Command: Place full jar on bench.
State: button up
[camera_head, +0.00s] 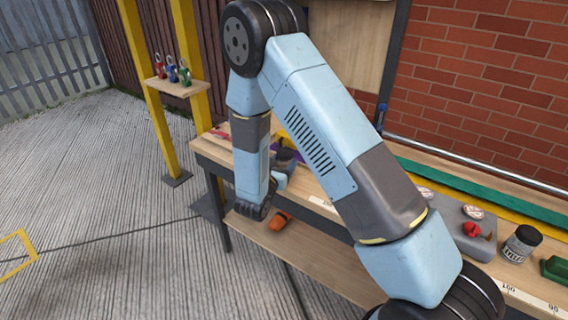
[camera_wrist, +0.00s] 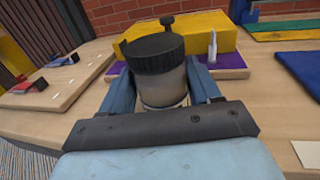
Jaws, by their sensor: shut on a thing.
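My gripper (camera_wrist: 163,78) is shut on a jar (camera_wrist: 163,90) with a ridged black lid and a pale, partly see-through body. One blue finger is on each side of it in the wrist view. The jar looks upright over the wooden bench (camera_wrist: 262,112). Its base is hidden by my gripper, so I cannot tell whether it touches the bench top. In the head view my gripper (camera_head: 281,178) is over the left part of the bench, and my arm hides much of it.
Behind the jar are a yellow block (camera_wrist: 205,32) and a purple mat (camera_wrist: 232,62). A board with red and blue clips (camera_wrist: 62,82) lies left. A black-lidded labelled jar (camera_head: 522,243) stands far right. An orange item (camera_head: 281,220) lies on the lower shelf. Bare bench lies right of my gripper.

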jog(key=o, duration=1.2)
jog(key=v, duration=1.2)
jog(key=s+d+r+m+g+h, duration=0.2)
jog(key=s+d+r+m+g, duration=0.1)
jog(key=d+r+m+g, duration=0.65)
jog(key=s+d+r+m+g+h, duration=0.2)
jog(key=s+d+r+m+g, duration=0.15)
jog(key=d+r+m, duration=0.65)
jog(key=shift+s+d+r+m+t+y, duration=0.45)
jog(key=shift+s+d+r+m+y, duration=0.55)
jog(key=shift+s+r+m+y, duration=1.25)
jog(key=shift+s+d+r+m+t+y, duration=0.4)
jog(key=shift+s+d+r+m+y, duration=0.95)
jog(key=shift+s, duration=1.5)
jog(key=shift+s+d+r+m+t+y, duration=0.45)
jog(key=shift+s+d+r+m+y, duration=0.25)
jog(key=shift+s+r+m+y, duration=1.55)
jog(key=shift+s+r+n+y, duration=0.15)
jog(key=shift+s+n+y, duration=0.1)
jog(key=shift+s+n, duration=0.05)
